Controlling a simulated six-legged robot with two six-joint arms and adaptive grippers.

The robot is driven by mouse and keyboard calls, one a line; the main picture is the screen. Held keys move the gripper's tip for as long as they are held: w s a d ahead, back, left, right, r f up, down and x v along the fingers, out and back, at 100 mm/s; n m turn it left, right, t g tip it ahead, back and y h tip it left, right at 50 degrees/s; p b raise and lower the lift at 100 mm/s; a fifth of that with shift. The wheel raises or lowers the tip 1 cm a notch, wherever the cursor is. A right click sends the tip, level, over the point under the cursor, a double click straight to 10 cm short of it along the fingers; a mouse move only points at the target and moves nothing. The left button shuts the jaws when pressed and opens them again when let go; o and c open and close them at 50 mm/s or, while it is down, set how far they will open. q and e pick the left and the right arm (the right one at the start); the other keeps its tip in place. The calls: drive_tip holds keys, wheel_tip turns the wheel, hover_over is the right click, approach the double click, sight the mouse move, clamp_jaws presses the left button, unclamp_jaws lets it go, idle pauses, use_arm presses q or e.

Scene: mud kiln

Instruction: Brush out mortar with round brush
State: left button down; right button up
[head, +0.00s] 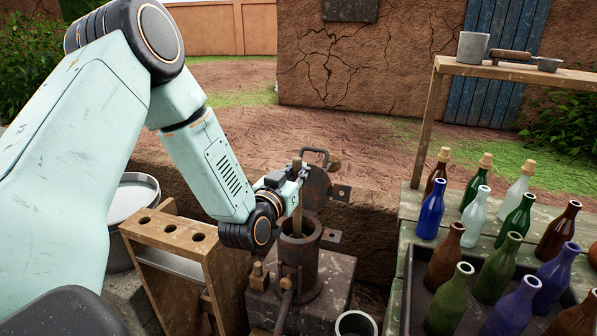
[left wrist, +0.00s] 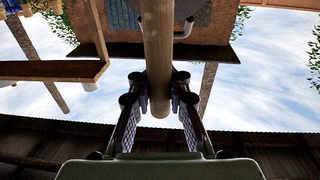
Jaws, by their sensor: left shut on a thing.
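The mortar (head: 301,270) is a dark upright tube with a thick open rim on a stone block. My left gripper (head: 298,178) is above its mouth, shut on a pale wooden handle (head: 297,220), which I take to be the round brush. The handle stands nearly upright, and its lower part runs down into the mortar's mouth. The brush head is hidden. In the left wrist view the handle (left wrist: 157,45) passes between the two fingers of the left gripper (left wrist: 160,97). My right gripper is in neither view.
A wooden rack (head: 170,232) with round holes stands left of the mortar, beside a pale bucket (head: 133,195). A round metal plate (head: 316,187) is close behind the gripper. Several bottles crowd the bench (head: 400,240) and dark tray at right. A cup (head: 355,324) is in front.

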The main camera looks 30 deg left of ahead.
use_arm(q)
wheel_tip(320, 180, up, 13)
drive_tip(key=p, duration=1.1)
drive_tip(key=shift+r, duration=0.2)
drive_tip(key=shift+f, duration=0.1)
